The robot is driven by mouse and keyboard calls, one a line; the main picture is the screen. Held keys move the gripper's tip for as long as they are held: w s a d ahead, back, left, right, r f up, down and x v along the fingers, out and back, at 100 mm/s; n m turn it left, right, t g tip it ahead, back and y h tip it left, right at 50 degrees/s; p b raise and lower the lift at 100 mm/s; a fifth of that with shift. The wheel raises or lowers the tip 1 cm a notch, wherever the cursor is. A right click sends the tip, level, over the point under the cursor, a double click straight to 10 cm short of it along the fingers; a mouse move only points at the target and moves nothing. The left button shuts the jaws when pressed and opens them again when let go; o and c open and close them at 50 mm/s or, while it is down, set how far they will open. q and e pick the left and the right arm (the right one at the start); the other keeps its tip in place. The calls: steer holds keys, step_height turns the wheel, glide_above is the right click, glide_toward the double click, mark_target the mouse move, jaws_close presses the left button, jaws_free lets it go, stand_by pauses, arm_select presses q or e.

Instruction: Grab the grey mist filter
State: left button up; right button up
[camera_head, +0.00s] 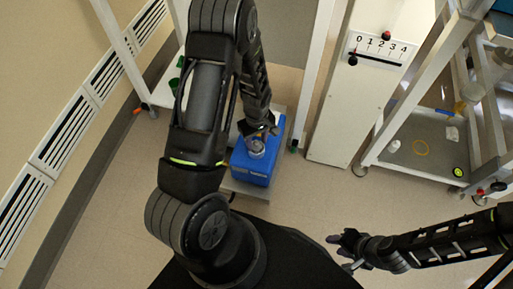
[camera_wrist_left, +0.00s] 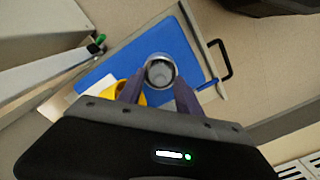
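The grey mist filter (camera_wrist_left: 160,73) appears as a round grey piece with a pale rim, over a blue surface in the left wrist view. In the head view it is a small grey shape (camera_head: 256,150) on the blue box (camera_head: 252,168), partly hidden by my gripper. My left gripper (camera_wrist_left: 158,88) has its two purple fingers apart, one at each side of the filter's near edge; I see no clear contact. It also shows in the head view (camera_head: 257,132), just above the box. My right gripper (camera_head: 341,254) is open and empty over the floor.
The blue box stands on a low grey cart with a black handle (camera_wrist_left: 223,60). A yellow ring (camera_wrist_left: 118,93) lies beside the left finger. A white panel with a 0–4 scale (camera_head: 380,48) and a shelf rack (camera_head: 415,145) stand to the right. Floor between is clear.

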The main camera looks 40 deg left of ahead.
arm_select(q)
jaws_close()
stand_by(1.2)
